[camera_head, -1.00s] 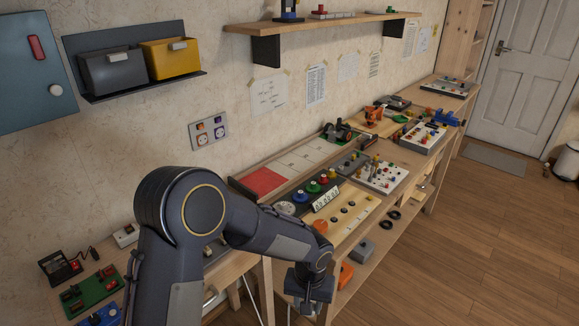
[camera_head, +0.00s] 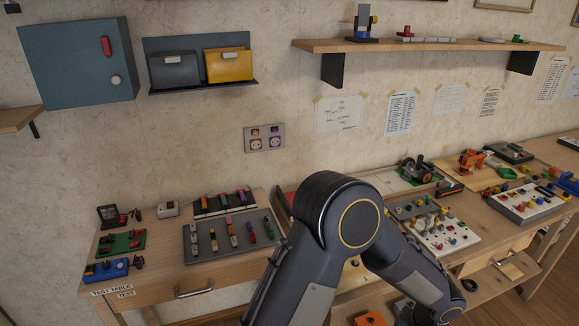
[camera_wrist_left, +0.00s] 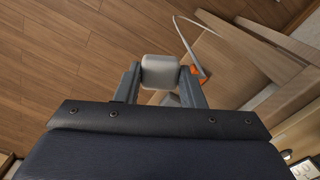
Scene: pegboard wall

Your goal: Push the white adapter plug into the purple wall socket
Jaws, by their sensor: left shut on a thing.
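In the left wrist view, the white adapter plug (camera_wrist_left: 160,70) shows as a pale rounded block between the two fingers of my left gripper (camera_wrist_left: 160,88). The gripper is shut on it. In the head view my left arm crosses the lower middle and leaves at the bottom right, so gripper and plug are out of that view. A grey wall panel (camera_head: 264,131) holds two round sockets side by side, with small coloured parts above them. The right socket (camera_head: 275,143) and left socket (camera_head: 254,145) are too small to tell which is purple. My right gripper is not in view.
A wooden bench with a grey tray of coloured parts (camera_head: 235,239) stands below the panel. A blue cabinet (camera_head: 75,65), a bin rack and a shelf (camera_head: 430,45) are on the wall above. A thin pale cable (camera_wrist_left: 188,42) curves beside the plug.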

